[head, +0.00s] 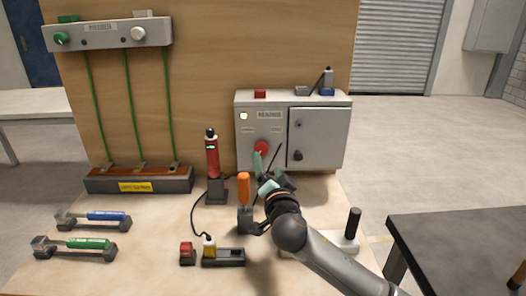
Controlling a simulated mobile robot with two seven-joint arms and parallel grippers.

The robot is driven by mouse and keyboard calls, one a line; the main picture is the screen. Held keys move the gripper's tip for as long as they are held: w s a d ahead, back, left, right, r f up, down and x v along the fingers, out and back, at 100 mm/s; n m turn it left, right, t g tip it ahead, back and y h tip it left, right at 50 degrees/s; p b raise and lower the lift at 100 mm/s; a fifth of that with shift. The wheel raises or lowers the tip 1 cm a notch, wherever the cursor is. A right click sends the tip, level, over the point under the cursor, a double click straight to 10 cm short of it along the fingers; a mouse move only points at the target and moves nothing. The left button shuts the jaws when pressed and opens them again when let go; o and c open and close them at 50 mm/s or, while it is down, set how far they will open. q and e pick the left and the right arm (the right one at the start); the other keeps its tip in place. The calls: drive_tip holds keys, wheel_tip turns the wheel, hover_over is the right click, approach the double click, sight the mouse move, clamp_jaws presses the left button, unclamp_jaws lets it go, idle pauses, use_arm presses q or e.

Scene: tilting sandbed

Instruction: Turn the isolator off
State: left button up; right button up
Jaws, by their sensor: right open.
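The isolator is a light grey cabinet (318,118) standing against the upright wooden board. Its left panel has a round red knob (261,146), and a small lit lamp (243,116) is above it. A closed door with dark fittings is on the right. My right gripper (264,174), with pale green fingertips, is open just below and in front of the red knob. One finger overlaps the knob's lower edge in the picture; I cannot tell whether it touches. The gripper hides the cabinet's lower middle. My left gripper is not in view.
An orange-handled tool (244,188) stands close left of my right gripper, and a red device (212,158) with a cable is further left. A black lever (352,223) stands to the right. Blue (106,216) and green (88,243) handled tools lie at the left.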

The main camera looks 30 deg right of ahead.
sight(262, 150)
drive_tip(key=x, duration=0.8)
drive_tip(key=shift+p, duration=0.4)
drive_tip(key=shift+s, duration=0.1)
clamp_jaws()
